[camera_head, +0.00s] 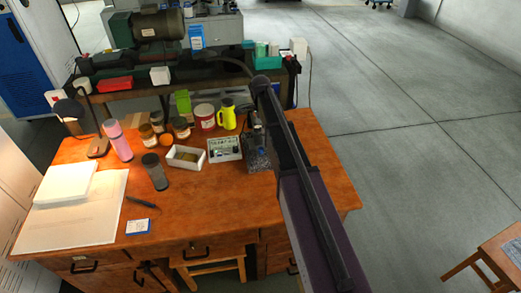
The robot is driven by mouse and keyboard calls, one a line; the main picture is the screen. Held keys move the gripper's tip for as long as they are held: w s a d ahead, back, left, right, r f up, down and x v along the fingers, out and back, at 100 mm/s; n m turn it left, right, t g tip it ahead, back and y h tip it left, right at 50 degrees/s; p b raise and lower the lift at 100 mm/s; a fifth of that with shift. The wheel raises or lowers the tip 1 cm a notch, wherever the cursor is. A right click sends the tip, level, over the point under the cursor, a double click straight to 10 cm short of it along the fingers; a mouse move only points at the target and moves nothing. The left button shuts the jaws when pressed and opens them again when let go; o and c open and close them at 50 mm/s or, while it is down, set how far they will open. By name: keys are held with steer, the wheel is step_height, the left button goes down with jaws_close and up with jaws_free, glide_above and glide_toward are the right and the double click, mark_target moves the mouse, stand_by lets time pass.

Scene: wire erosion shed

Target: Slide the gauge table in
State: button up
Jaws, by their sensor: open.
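No piece of furniture in view is clearly marked as the gauge table. A small wooden table or stool (503,250) is cut off at the lower right edge, apart from the large desk. A large orange-brown wooden desk (190,215) with drawers fills the left and middle. My arm reaches up over the desk's right side from the bottom. My gripper (257,138) seems to hang beyond the arm, over the right part of the desk. It is small and partly hidden by the arm, and I see nothing held in it.
A wooden stool (212,268) stands under the desk's front. Grey floor (410,150) on the right is clear.

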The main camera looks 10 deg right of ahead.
mark_target(261, 148)
steer(key=shift+f+b, duration=6.15)
steer(key=shift+f, duration=0.2)
jaws_close()
